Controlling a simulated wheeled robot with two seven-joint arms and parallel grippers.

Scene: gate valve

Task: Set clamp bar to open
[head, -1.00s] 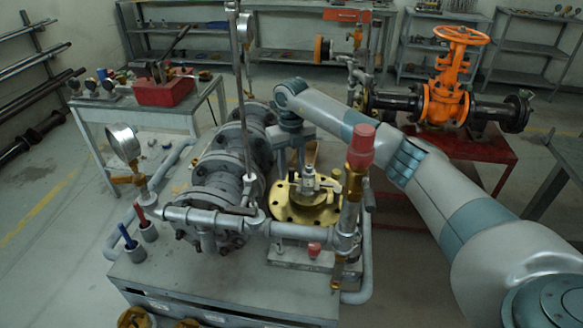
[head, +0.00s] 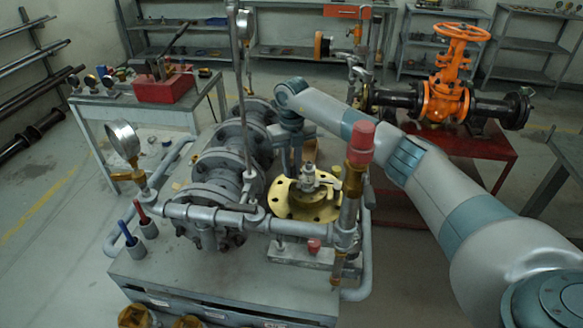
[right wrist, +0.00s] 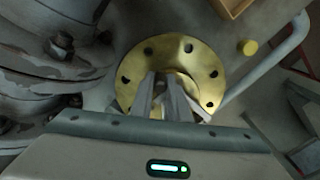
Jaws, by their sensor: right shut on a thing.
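The round brass flange (head: 282,203) with bolt holes lies on a grey plate at the middle of the bench, with a small silver fitting (head: 308,178) on top. My right gripper (head: 291,165) points down at the back of this flange. In the right wrist view its two fingers (right wrist: 160,82) reach over the brass flange (right wrist: 190,50). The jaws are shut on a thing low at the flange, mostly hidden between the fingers. I take it to be the clamp bar but cannot make out its shape or angle. My left gripper is not in view.
Grey flanged pipework (head: 225,165) stands close left of the gripper. A brass post with a red cap (head: 361,140) rises to its right. A pressure gauge (head: 123,140) is at left. An orange valve (head: 447,95) sits on a red table behind.

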